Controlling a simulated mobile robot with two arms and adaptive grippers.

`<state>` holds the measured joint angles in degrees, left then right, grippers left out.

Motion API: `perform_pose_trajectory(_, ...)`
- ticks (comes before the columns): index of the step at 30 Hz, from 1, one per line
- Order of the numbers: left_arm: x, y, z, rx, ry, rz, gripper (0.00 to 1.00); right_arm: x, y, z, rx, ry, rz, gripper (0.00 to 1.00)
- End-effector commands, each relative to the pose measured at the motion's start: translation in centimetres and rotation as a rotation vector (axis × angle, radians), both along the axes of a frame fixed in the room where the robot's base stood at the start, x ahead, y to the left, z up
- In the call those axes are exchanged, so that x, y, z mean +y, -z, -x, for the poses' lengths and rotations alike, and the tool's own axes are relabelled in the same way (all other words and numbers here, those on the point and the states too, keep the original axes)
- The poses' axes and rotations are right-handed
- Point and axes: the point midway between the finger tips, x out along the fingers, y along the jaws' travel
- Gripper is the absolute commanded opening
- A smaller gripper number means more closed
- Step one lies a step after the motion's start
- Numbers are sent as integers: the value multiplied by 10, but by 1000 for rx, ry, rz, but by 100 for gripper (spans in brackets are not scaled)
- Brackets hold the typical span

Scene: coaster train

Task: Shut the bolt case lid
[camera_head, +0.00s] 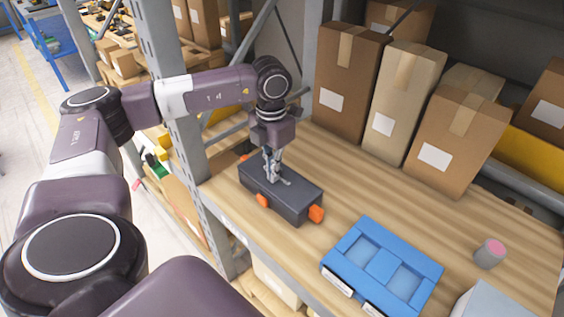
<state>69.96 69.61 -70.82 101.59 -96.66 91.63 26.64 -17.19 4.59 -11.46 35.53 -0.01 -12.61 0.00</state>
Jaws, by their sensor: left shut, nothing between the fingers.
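The bolt case (293,204) is a dark grey box with orange latches and corner pieces, standing on the wooden shelf. Its dark lid lies flat over the top and looks down. My left gripper (274,180) is shut and empty, pointing down over the left part of the lid. Its fingertips are at or just above the lid; I cannot tell if they touch. The gripper hides part of the lid and the case's back edge. My right gripper is not in the head view.
A blue tray (352,236) with shallow recesses lies right of the case. A small grey cylinder with a pink top (490,253) stands farther right. Tall cardboard boxes (350,85) line the back. A metal shelf post (182,130) stands close behind my left arm.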

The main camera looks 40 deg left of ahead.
Motion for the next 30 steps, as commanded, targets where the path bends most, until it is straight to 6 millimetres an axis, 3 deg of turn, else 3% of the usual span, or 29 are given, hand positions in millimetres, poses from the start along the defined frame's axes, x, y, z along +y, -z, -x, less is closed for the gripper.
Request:
perform_pose_trajectory(18,-1,-51,-12,0,0,0,0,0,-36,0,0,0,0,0)
perform_pose_trajectory(30,-1,-55,-13,0,0,0,0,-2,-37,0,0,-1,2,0)
